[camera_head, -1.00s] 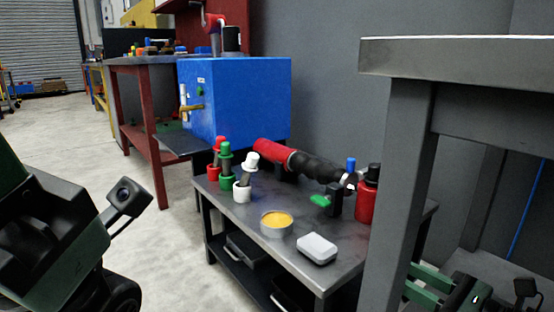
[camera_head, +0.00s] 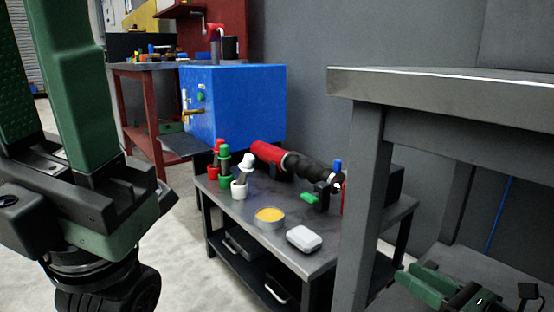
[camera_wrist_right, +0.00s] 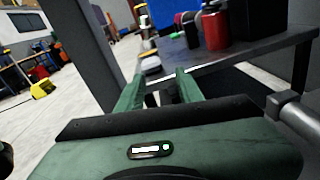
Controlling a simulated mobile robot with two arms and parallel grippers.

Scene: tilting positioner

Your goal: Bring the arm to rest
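My left gripper (camera_head: 48,100) is large and close at the left edge of the head view. Its two green fingers point up, stand apart and have nothing visible between them; their tips are cut off by the frame. My right gripper (camera_head: 425,285) is low at the bottom right, beside the leg of the tall grey table (camera_head: 440,88) and below its top. In the right wrist view, its two green fingers (camera_wrist_right: 160,90) are apart with no object between them. Neither gripper visibly touches anything.
A low grey bench (camera_head: 335,255) carries a red-and-black cylindrical tool (camera_head: 270,153), a yellow-filled tin (camera_head: 270,217), a white box (camera_head: 304,239) and several capped bottles. A blue cabinet (camera_head: 235,105) stands behind it. Concrete floor (camera_head: 185,265) lies open between my left gripper and the bench.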

